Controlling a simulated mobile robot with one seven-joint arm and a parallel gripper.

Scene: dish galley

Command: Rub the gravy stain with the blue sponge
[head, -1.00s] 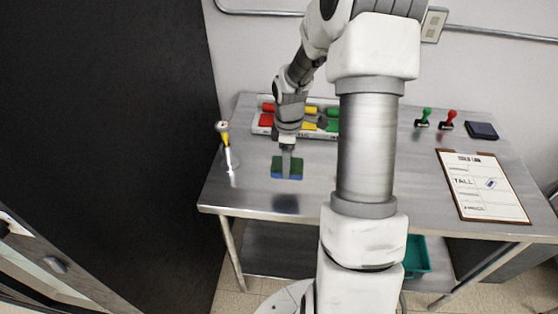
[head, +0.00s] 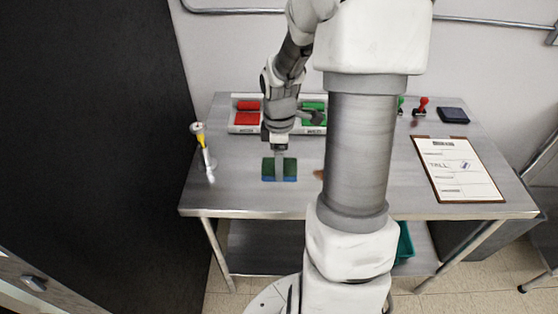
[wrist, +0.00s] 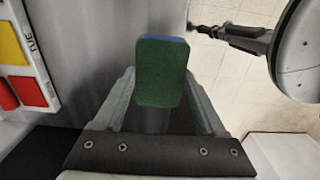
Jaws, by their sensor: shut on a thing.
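My gripper (head: 279,164) is shut on the blue sponge (head: 269,171), which has a green face and a blue layer below. In the wrist view the sponge (wrist: 160,72) sits between both fingers, green face toward the camera. It is over the left part of the steel table; I cannot tell whether it touches the top. A small brown patch, likely the gravy stain (head: 318,174), shows on the table to the right of the sponge. My arm hides part of it.
A white tray (head: 239,129) with red and green pieces stands behind the sponge. A yellow-handled tool (head: 203,145) is at left. A clipboard (head: 458,170), stamps (head: 419,107) and a dark pad (head: 453,115) are at right. A teal bin (head: 404,245) is below.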

